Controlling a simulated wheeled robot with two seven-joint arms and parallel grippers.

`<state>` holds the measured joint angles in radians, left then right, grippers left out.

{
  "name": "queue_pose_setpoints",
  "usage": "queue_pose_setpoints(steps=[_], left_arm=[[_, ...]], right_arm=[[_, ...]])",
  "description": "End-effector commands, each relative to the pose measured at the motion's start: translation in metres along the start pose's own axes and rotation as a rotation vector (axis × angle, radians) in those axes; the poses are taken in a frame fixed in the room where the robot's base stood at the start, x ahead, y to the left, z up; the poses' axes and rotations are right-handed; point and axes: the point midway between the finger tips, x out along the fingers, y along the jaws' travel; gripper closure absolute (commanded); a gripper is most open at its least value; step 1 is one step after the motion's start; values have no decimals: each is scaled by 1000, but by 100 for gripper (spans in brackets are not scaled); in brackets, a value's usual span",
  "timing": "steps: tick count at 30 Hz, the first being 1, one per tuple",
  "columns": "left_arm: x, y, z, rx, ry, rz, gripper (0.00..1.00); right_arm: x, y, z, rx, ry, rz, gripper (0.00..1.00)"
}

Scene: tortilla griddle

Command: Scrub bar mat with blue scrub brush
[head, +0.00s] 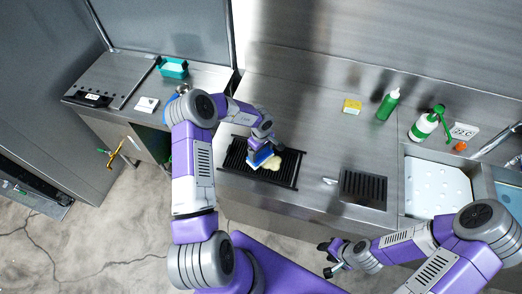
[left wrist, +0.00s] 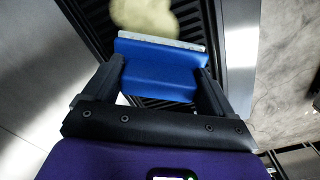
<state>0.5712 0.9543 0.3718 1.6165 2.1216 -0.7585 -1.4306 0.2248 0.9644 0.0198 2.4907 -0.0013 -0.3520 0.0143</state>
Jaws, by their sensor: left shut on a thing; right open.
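The black ribbed bar mat (head: 234,166) lies on the steel counter near its front edge. My left gripper (head: 266,149) is over the mat and shut on the blue scrub brush (head: 261,156). In the left wrist view the brush (left wrist: 160,72) sits between both fingers, with a pale bristle edge facing away. A pale yellowish patch (head: 273,163) lies on the mat beside the brush. It also shows in the left wrist view (left wrist: 145,15). Whether the bristles touch the mat cannot be told. My right gripper (head: 332,259) is open and empty, in front of the counter.
A dark slotted grate (head: 363,187) is set right of the mat. Farther right are a sink with a white board (head: 436,188) and a green spray bottle (head: 426,124). The counter behind the mat is clear.

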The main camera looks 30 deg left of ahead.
Motion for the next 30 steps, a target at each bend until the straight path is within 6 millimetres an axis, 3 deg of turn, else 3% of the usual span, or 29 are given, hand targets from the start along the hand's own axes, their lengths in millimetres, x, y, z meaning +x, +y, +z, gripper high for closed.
queue_pose_setpoints(steps=[20, 30], left_arm=[[11, 1, 2, 0, -1, 1, 56], [9, 20, 32, 3, -1, 1, 56]], right_arm=[[0, 0, 0, 0, 0, 0, 57], [-7, -3, 0, 0, 0, 0, 57]])
